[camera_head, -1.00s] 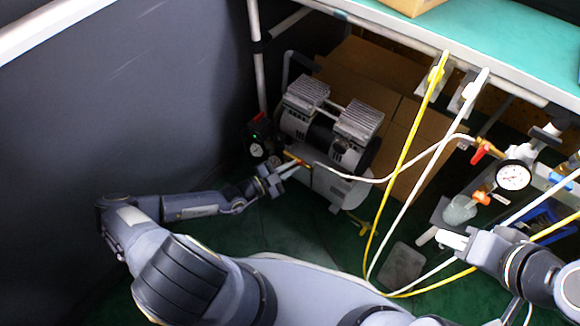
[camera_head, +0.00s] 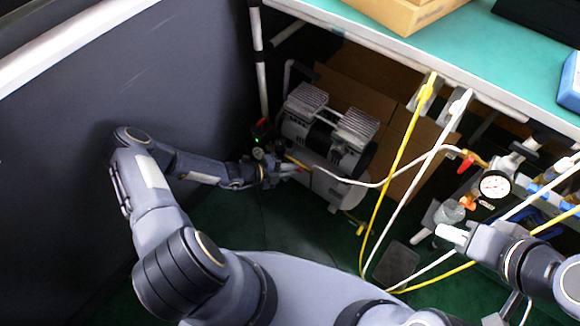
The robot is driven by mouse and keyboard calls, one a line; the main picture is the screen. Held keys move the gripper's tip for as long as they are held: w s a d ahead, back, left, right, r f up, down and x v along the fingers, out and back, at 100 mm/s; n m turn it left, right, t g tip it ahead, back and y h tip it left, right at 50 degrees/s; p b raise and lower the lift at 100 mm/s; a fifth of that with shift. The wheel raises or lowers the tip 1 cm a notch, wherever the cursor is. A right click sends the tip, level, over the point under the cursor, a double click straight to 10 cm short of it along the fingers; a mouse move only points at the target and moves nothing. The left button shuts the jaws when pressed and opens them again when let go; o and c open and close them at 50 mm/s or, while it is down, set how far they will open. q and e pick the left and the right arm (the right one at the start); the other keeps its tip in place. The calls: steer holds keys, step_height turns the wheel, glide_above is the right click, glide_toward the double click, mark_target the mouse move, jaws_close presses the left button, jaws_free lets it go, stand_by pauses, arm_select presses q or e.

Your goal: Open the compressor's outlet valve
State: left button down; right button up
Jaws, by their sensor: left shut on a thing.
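The compressor (camera_head: 327,132), with two silver finned heads, stands on the floor under the bench. Its outlet valve (camera_head: 296,161) shows as a small brass and red-orange part at its front, where the white hose begins. My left gripper (camera_head: 296,170) is at this valve, shut on its handle; the fingers and the arm hide much of it, so the handle's angle is hard to tell. My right gripper (camera_head: 447,234) is far to the right, in front of the gauge assembly; its pale fingers lie close together and I cannot tell whether they are shut.
A pressure gauge (camera_head: 494,186) with red and orange-handled valves is at the right. A white hose (camera_head: 375,184) and a yellow hose (camera_head: 390,185) hang across the middle. Cardboard boxes (camera_head: 350,72) stand behind the compressor. The green bench (camera_head: 500,55) overhangs above; a dark wall is at left.

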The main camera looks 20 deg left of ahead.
arm_select(q)
steer(key=shift+m, duration=0.5)
steer(key=c, duration=1.5)
jaws_free()
steer(key=p+v, duration=0.2)
steer(key=v, duration=0.5)
steer(key=shift+s+a+r, duration=0.15)
steer(key=shift+a+r, duration=0.1)
